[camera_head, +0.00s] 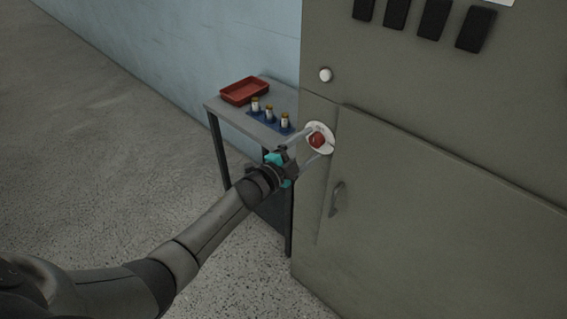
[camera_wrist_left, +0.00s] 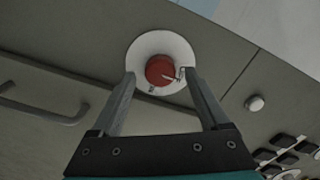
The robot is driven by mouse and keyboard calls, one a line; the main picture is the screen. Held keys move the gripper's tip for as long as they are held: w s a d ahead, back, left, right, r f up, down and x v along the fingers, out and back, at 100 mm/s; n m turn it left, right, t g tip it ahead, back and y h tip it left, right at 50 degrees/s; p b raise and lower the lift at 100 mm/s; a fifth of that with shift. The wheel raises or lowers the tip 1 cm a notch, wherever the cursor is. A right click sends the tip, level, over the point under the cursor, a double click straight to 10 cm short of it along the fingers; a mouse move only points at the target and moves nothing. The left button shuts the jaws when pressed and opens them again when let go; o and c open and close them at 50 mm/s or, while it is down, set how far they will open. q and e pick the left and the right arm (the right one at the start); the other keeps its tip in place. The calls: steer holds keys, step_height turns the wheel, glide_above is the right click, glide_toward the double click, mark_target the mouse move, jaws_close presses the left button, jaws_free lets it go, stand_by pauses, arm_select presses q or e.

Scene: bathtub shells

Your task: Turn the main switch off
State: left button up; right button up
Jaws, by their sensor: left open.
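The main switch is a red knob (camera_head: 317,140) on a round white plate (camera_head: 321,129), mounted on the front of a grey-green cabinet. In the left wrist view the red knob (camera_wrist_left: 160,69) sits on the white plate (camera_wrist_left: 143,48), between and beyond my fingertips. My left gripper (camera_head: 311,142) is open, its two fingers pointing at the switch, one on either side of the knob. In the left wrist view the left gripper (camera_wrist_left: 158,78) shows its fingers apart with nothing held. I cannot tell whether the fingers touch the plate. My right gripper is not in view.
The cabinet (camera_head: 430,230) has a door handle (camera_head: 336,198) below the switch, a white button (camera_head: 325,75) above it, and several black switches (camera_head: 433,18) higher up. A small table (camera_head: 222,105) behind my gripper holds a red tray (camera_head: 245,91) and bottles (camera_head: 269,113). Floor at left is clear.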

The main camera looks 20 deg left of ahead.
arm_select(q)
steer(key=v, duration=1.4)
steer(key=shift+p, duration=0.4)
steer(key=s+a+f+n+g+y+b, duration=0.15)
steer(key=s+f+n+g+y, duration=0.35)
steer(key=f, duration=1)
steer(key=s+a+f+n+g+b, duration=0.1)
steer(key=s+f+n+b, duration=0.35)
steer(key=f, duration=1.05)
steer(key=s+d+f+n+g+b, duration=0.1)
steer(key=s+d+f+g, duration=0.1)
steer(key=s+f, duration=0.4)
steer(key=s+d+f+n+g+b, duration=0.1)
steer(key=s+f+g, duration=0.3)
steer(key=s, duration=1.1)
steer(key=s+d+f+n+g+y+b, duration=0.1)
steer(key=s+f+g, duration=0.3)
steer(key=s+f, duration=0.6)
steer(key=shift+s+d+n, duration=0.25)
steer(key=shift+d+n, duration=0.6)
